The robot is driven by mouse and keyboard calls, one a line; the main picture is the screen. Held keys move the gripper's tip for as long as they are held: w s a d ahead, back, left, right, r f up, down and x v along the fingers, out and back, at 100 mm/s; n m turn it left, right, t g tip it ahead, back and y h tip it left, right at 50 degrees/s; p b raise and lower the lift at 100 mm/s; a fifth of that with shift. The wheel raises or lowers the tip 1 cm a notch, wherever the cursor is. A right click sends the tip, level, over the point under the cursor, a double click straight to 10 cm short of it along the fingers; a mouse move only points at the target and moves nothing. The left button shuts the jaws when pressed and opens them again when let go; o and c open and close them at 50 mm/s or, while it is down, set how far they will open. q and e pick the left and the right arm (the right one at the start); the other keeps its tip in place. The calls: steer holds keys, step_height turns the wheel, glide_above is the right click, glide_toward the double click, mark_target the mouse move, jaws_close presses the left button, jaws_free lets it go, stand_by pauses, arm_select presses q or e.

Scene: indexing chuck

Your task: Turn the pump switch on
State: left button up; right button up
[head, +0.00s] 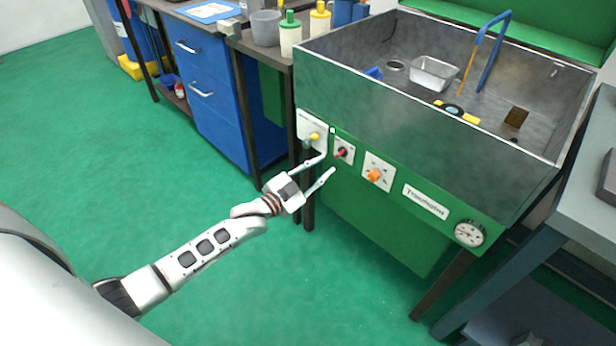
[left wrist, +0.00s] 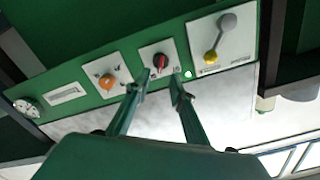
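A small black-and-red rotary switch (head: 342,153) sits on a white plate, likely the pump switch. It also shows in the left wrist view (left wrist: 160,61), upside down. My left gripper (head: 328,164) is open and empty in front of the panel, near this switch. In the left wrist view its two fingertips (left wrist: 161,76) lie on either side of the switch's lower end in the picture; contact cannot be told. My right gripper is not in view.
A dial gauge (head: 469,233) is further right. A blue drawer cabinet (head: 205,90) stands left, a grey table (head: 570,200) right. The green floor at left is clear.

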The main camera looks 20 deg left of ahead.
arm_select(q)
steer(key=v, duration=0.6)
steer(key=shift+d, duration=0.1)
stand_by(0.3)
